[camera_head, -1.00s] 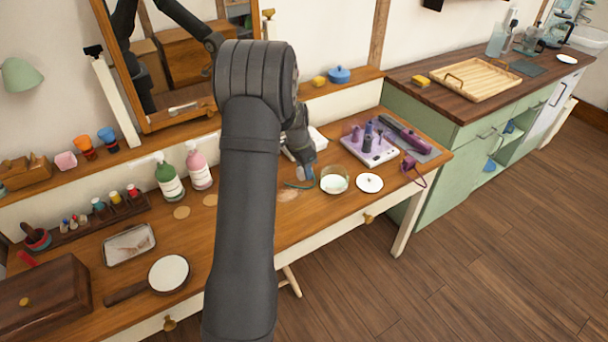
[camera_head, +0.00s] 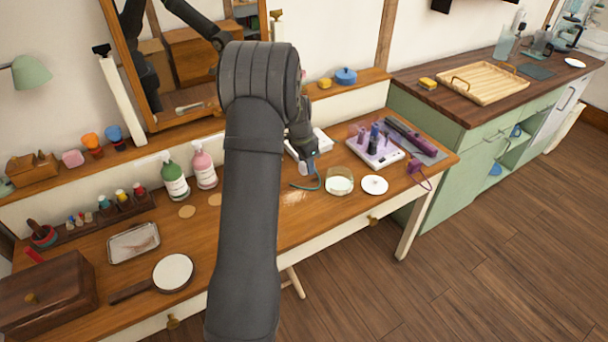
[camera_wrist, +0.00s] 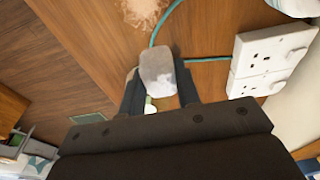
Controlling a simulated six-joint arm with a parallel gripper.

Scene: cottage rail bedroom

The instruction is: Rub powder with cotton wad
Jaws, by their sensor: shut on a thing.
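My gripper (camera_wrist: 160,98) is shut on a whitish cotton wad (camera_wrist: 157,70), which sits between its fingertips in the wrist view. In the head view my gripper (camera_head: 309,166) hangs over the back middle of the table, behind the powder; the wad is hard to make out there. The powder (camera_head: 295,197) is a pale, streaky patch on the wooden tabletop. It also shows at the top edge of the wrist view (camera_wrist: 144,11), apart from the wad in the picture. I cannot tell whether the wad touches the table.
A teal cord (camera_wrist: 153,36) runs by the wad, near a white socket block (camera_wrist: 268,62). A glass jar (camera_head: 339,184) and a white lid (camera_head: 375,185) stand right of the powder. Green (camera_head: 175,184) and pink (camera_head: 204,171) bottles stand left of my arm.

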